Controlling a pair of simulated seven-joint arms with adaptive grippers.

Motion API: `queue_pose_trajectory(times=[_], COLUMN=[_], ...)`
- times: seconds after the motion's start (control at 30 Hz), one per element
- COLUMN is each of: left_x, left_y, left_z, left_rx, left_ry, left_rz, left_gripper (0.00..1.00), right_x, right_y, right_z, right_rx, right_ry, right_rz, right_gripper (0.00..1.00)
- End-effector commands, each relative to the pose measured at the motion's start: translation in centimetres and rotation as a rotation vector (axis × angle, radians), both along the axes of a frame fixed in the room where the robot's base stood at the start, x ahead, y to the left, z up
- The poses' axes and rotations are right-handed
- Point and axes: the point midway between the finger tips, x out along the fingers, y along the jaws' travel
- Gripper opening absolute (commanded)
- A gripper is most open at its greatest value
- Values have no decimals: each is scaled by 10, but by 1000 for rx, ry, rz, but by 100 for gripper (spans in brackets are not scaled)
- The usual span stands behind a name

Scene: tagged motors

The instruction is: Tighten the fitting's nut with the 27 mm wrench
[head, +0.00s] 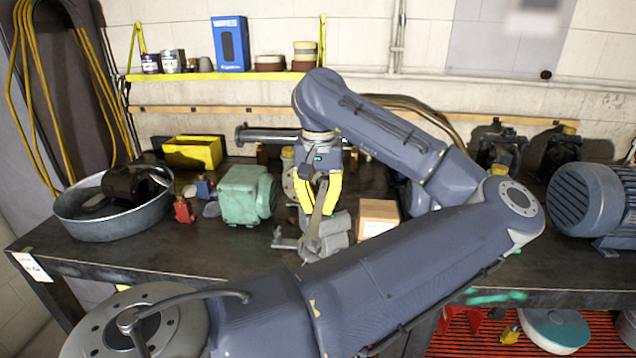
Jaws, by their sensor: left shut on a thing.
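My left gripper (320,208), with yellow fingers, points down over the middle of the bench. It is shut on a grey wrench (316,222), whose narrow shank runs down from between the fingers. The wrench's lower end is at a grey metal fitting (336,228) on the bench. I cannot tell whether the jaw sits around the nut or only beside it; the nut is not distinct. The wrench's size marking cannot be read. My left forearm partly covers the area in front of the fitting. My right gripper is not in view.
A green motor (242,194) stands left of the fitting, and a cardboard box (378,216) close to its right. A round metal pan (112,207) is at the left. A large blue-grey motor (588,200) is at the right. The bench's front left is clear.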

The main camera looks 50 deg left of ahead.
Motion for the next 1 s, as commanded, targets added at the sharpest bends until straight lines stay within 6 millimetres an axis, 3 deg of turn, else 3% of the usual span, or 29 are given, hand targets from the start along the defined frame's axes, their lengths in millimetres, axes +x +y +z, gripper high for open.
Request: queue_pose_trajectory(times=[0.07,0.53,1.0], left_x=[-1,34,73], left_y=[0,-26,-39], left_z=[-8,-7,-7], left_rx=[-1,0,2], left_ry=[2,1,1], left_rz=[1,318,639], left_gripper=[0,0,0], right_x=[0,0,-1], right_y=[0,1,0], right_z=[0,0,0], right_rx=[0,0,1], right_ry=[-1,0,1], right_rz=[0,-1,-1], right_gripper=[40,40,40])
